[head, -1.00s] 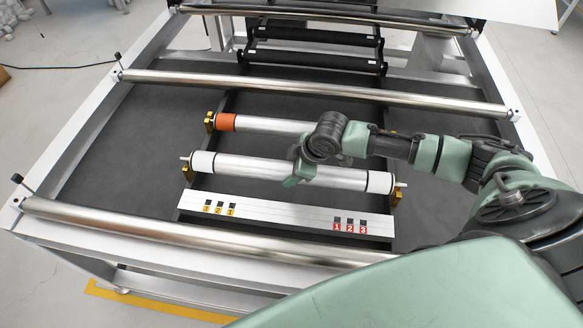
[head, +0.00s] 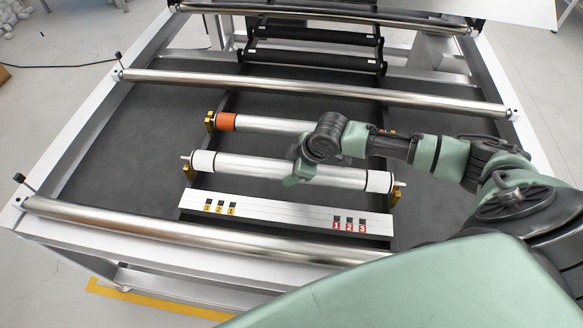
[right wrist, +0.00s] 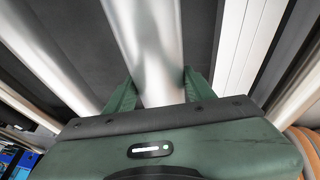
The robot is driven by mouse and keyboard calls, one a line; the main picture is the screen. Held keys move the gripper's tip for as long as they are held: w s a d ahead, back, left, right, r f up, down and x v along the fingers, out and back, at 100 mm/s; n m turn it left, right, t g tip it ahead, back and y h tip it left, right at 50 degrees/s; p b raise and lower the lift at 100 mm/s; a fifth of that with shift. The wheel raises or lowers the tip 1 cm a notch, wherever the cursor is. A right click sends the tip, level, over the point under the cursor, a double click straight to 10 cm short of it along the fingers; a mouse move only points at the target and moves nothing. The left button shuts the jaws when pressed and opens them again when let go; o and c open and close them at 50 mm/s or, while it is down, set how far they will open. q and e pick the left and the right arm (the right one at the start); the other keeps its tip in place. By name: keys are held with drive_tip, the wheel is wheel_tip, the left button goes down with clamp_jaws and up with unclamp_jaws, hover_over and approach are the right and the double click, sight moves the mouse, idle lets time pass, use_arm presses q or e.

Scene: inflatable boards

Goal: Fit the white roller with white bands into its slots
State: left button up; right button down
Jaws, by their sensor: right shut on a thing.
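The white-banded roller (head: 250,166) lies across the middle of the frame in the head view, silver with a white band near each end. Its left end is by the left brass slot (head: 188,172) and its right end by the right brass slot (head: 396,192); I cannot tell whether the ends are fully seated. My right gripper (head: 297,178) is shut on the roller right of its middle. In the right wrist view the roller (right wrist: 148,50) runs between the green fingers (right wrist: 156,92). My left gripper is not in view.
An orange-banded roller (head: 265,124) lies just behind, partly hidden by my right arm. A pale plate (head: 285,213) with yellow and red number labels is in front. Long steel bars (head: 300,88) cross the frame. Dark bare floor of the frame (head: 120,155) lies to the left.

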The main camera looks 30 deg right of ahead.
drive_tip(key=shift+w+r+p, duration=0.1)
drive_tip(key=shift+p, duration=0.65)
idle(1.0)
drive_tip(key=shift+f+b, duration=0.9)
drive_tip(key=shift+f, duration=1)
drive_tip(key=shift+c, duration=2.3)
unclamp_jaws()
drive_tip(key=shift+s+f, duration=0.1)
drive_tip(key=shift+s, duration=0.1)
drive_tip(key=v, duration=0.8)
drive_tip(key=shift+w+b, duration=0.1)
drive_tip(key=shift+b, duration=0.3)
drive_tip(key=shift+a, duration=0.1)
